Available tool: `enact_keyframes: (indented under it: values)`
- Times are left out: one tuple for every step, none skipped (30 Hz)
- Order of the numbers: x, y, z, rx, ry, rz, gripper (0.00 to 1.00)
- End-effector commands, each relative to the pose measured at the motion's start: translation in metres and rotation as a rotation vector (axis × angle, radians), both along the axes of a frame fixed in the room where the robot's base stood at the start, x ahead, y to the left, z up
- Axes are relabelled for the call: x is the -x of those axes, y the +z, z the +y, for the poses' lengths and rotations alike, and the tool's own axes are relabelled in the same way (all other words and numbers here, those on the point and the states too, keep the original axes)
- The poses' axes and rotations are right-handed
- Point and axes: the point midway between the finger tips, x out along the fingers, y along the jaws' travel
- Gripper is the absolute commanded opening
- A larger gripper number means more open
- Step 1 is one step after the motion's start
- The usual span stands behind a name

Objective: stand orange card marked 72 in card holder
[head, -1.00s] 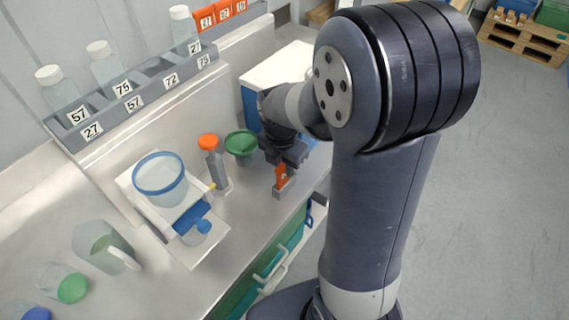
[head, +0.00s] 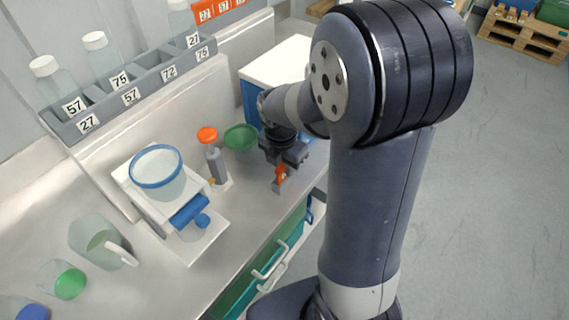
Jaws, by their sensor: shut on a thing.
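My gripper (head: 285,155) points down above the right part of the bench. It is shut on an orange card (head: 281,172), seen at a steep angle, so its number cannot be read now. A small grey piece (head: 277,188) shows just below the card. I cannot tell whether it is a card holder or part of my gripper, nor whether the card touches it. More orange numbered cards (head: 205,13) stand in a row at the top, at the right end of the shelf.
A bottle with an orange cap (head: 207,135) and a green bowl (head: 240,137) stand left of my gripper. A white-and-blue box (head: 275,68) is behind it. A grey rack (head: 128,97) with labelled slots holds bottles. The bench front edge is close to the card.

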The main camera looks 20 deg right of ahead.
Motion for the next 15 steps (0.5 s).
enact_keyframes:
  values:
    - [0.0001,-0.0011,-0.0001,0.000,0.000,0.000,0.00]
    - [0.0001,-0.0013,0.0000,0.000,0.000,0.000,0.00]
    - [0.0001,-0.0015,0.0000,0.000,0.000,0.000,0.00]
    - [0.0001,-0.0016,0.0000,0.000,0.000,0.000,0.00]
    - [0.0001,-0.0016,0.0000,0.000,0.000,0.000,0.00]
    - [0.0002,-0.0017,-0.0001,0.000,0.000,0.000,0.00]
    - [0.0002,-0.0018,0.0000,0.001,0.000,0.001,0.00]
    - [0.0002,-0.0018,0.0000,0.001,0.000,0.001,0.00]
    - [0.0003,-0.0019,-0.0001,0.001,0.000,0.001,0.20]
    - [0.0003,-0.0020,-0.0001,0.000,0.000,0.001,0.22]
    - [0.0003,-0.0019,-0.0001,0.001,0.000,0.001,0.25]
    - [0.0002,-0.0019,0.0000,0.001,0.000,0.001,0.28]
    - [0.0002,-0.0018,0.0000,0.001,0.000,0.001,0.31]
    - [0.0002,-0.0018,-0.0001,0.001,0.000,0.001,0.33]
    - [0.0001,-0.0017,0.0000,0.000,0.000,0.000,0.36]
